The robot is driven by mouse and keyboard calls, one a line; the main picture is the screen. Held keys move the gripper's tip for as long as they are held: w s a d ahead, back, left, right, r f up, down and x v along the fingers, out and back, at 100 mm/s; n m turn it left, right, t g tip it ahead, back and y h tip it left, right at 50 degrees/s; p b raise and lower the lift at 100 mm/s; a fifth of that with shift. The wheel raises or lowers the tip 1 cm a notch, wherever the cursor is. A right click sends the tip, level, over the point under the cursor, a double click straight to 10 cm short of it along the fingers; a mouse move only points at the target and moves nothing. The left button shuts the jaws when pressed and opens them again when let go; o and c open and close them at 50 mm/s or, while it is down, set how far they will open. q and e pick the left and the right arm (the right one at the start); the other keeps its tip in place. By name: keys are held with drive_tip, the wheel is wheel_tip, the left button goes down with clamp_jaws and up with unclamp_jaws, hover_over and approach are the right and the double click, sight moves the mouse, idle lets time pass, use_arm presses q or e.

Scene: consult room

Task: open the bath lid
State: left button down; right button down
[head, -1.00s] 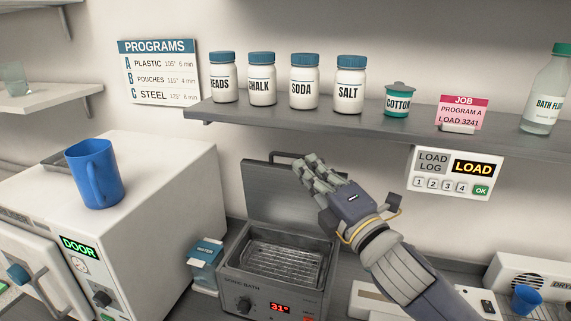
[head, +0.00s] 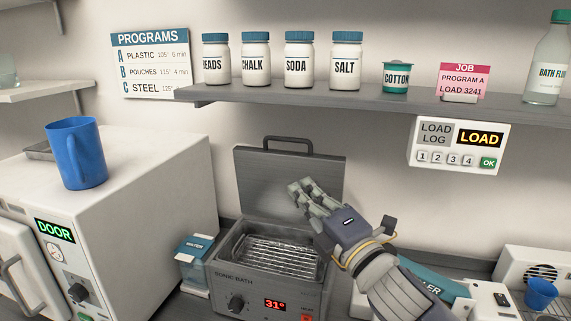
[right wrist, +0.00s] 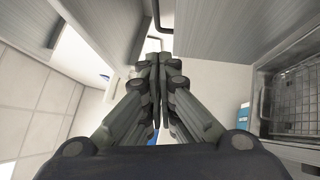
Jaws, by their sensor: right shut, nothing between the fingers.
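The sonic bath (head: 268,283) stands on the counter with a wire basket (head: 280,258) inside. Its lid (head: 275,178) is raised and stands upright at the back, with the dark handle (head: 289,141) at the top. My right gripper (head: 303,188) is shut and empty. In the head view it is in front of the lid's right part, below the handle; I cannot tell whether it touches the lid. In the right wrist view the shut fingers (right wrist: 157,62) point ahead, and the basket (right wrist: 297,103) shows at the right. My left gripper is not in view.
A shelf (head: 420,108) with jars and a bottle (head: 549,62) runs above. The white steriliser (head: 150,190) with a blue mug (head: 77,155) stands left of the bath. A water container (head: 195,262) stands between them. A small blue cup (head: 541,294) is at the right.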

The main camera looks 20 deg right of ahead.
sight(291, 141)
drive_tip(key=d+p+x, duration=0.1)
drive_tip(key=x, duration=0.3)
drive_tip(key=d+p+x, duration=0.1)
drive_tip(key=p+x, duration=0.1)
drive_tip(key=x, duration=0.2)
drive_tip(key=p+x, duration=0.2)
drive_tip(key=x, duration=0.2)
drive_tip(key=shift+w+d+r, duration=0.35)
drive_tip(key=shift+w+r, duration=0.05)
drive_tip(key=shift+w, duration=0.15)
drive_tip(key=shift+a, duration=0.1)
drive_tip(key=w+d, duration=0.1)
drive_tip(key=w+p, duration=0.1)
drive_tip(key=w+d, duration=0.1)
drive_tip(key=shift+w+d+r+p, duration=0.3)
drive_tip(key=shift+w+r+p, duration=0.05)
drive_tip(key=shift+w, duration=0.05)
drive_tip(key=shift+w+d, duration=0.15)
drive_tip(key=shift+w, duration=0.05)
drive_tip(key=shift+s, duration=0.1)
